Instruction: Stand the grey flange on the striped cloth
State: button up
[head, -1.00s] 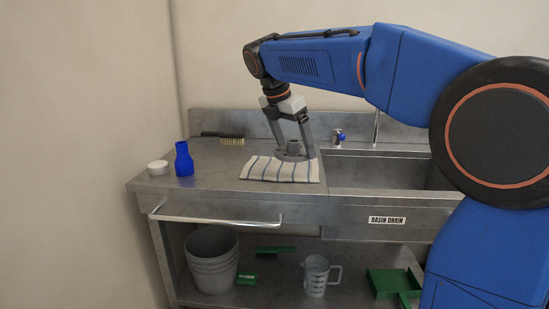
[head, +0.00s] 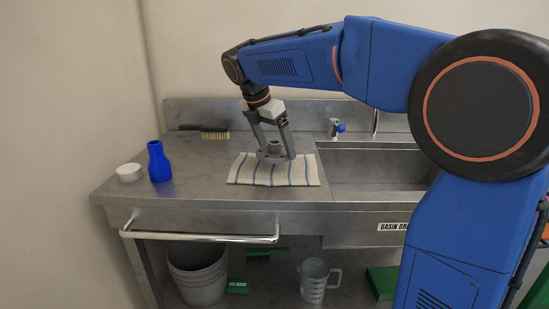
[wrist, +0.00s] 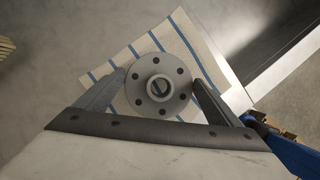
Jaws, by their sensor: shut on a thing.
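The grey flange (head: 273,152) is a round disc with a raised hub and bolt holes. It is upright, hub up, over the striped cloth (head: 300,174). My gripper (head: 274,154) points down and is shut on the flange, one finger on each side of its rim. In the wrist view the flange (wrist: 158,85) sits between the fingertips, with the striped cloth (wrist: 206,38) behind it. I cannot tell whether the flange touches the cloth or is just above it. The cloth lies flat on the steel counter.
A blue bottle-shaped reducer (head: 158,162) and a white cap (head: 129,172) stand on the counter's left. A brush (head: 212,132) lies at the back. The sink basin (head: 375,170) opens to the right of the cloth, with a blue-knobbed tap (head: 336,128) behind.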

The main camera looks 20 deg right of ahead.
aim_at(275, 169)
jog(key=shift+f, duration=2.1)
jog(key=shift+f, duration=0.15)
jog(key=shift+s+f, duration=0.1)
jog(key=shift+f, duration=0.1)
jog(key=shift+c, duration=1.3)
jog(key=shift+f, duration=0.35)
jog(key=o, duration=1.3)
jog(key=shift+a+f, duration=0.1)
jog(key=shift+o, duration=0.2)
jog(key=shift+r, duration=0.3)
jog(key=v, duration=1.3)
jog(key=shift+d+r, duration=0.1)
jog(key=shift+d, duration=0.15)
